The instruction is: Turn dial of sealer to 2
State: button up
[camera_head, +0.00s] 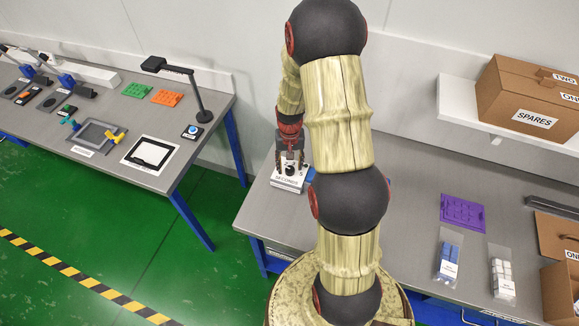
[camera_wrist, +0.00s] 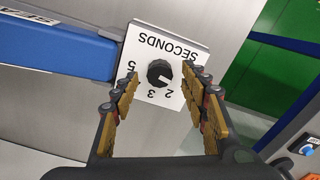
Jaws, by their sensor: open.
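The sealer's white dial plate (camera_head: 287,183) sits on the right-hand bench in the head view, partly behind my arm. In the wrist view the plate (camera_wrist: 187,40) reads SECONDS upside down, with 5, 3 and 2 visible around a round black dial (camera_wrist: 159,72). The dial's pointer is too small to read surely. The sealer's blue arm (camera_wrist: 60,45) runs left from the plate. My gripper (camera_wrist: 160,78) is open, its fingers on either side of the dial with gaps between. It also shows above the plate in the head view (camera_head: 291,165). Contact with the dial cannot be told.
A purple tray (camera_head: 462,212), a bag of blue pieces (camera_head: 448,256) and a bag of white pieces (camera_head: 502,271) lie right of my arm. A SPARES box (camera_head: 528,100) stands on a shelf. A second bench (camera_head: 205,95) is at left, across green floor.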

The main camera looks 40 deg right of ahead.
jog(key=shift+f, duration=0.6)
jog(key=c, duration=0.3)
jog(key=c, duration=0.8)
jog(key=shift+c, duration=0.3)
jog(key=shift+m, duration=0.4)
jog(key=m, duration=0.3)
jog(key=shift+m, duration=1.9)
